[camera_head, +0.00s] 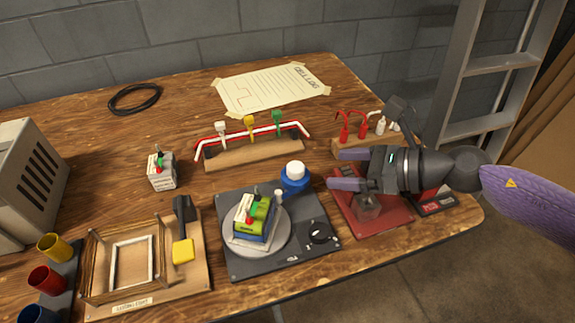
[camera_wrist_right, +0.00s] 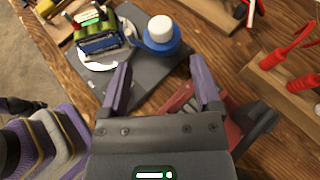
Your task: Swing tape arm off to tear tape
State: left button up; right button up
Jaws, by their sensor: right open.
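A dark base plate (camera_head: 232,269) carries a round grey turntable (camera_head: 272,243) with a green, yellow and blue block (camera_head: 253,220) on it. A blue roll with a white cap (camera_head: 295,178), which looks like the tape holder, stands at the plate's back right corner. It touches or nearly touches the block's side; a small pale post (camera_head: 279,193) lies between them. In the wrist view the blue roll (camera_wrist_right: 161,38) is ahead of my gripper. My right gripper (camera_head: 342,169) is open and empty, right of the roll and apart from it. My left gripper is not in view.
A red tray (camera_head: 392,220) lies under my right gripper. Behind are a wooden rack with colored clips (camera_head: 255,152) and one with red posts (camera_head: 345,146). A wooden fixture (camera_head: 195,278) stands left. A small white block (camera_head: 161,170) sits behind it.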

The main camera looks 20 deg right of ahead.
aim_at(300, 168)
jog(key=x, duration=0.7)
jog(key=shift+b, duration=0.4)
jog(key=shift+w+a+f, duration=0.2)
jog(key=shift+w+a, duration=0.25)
jog(key=shift+a, duration=0.05)
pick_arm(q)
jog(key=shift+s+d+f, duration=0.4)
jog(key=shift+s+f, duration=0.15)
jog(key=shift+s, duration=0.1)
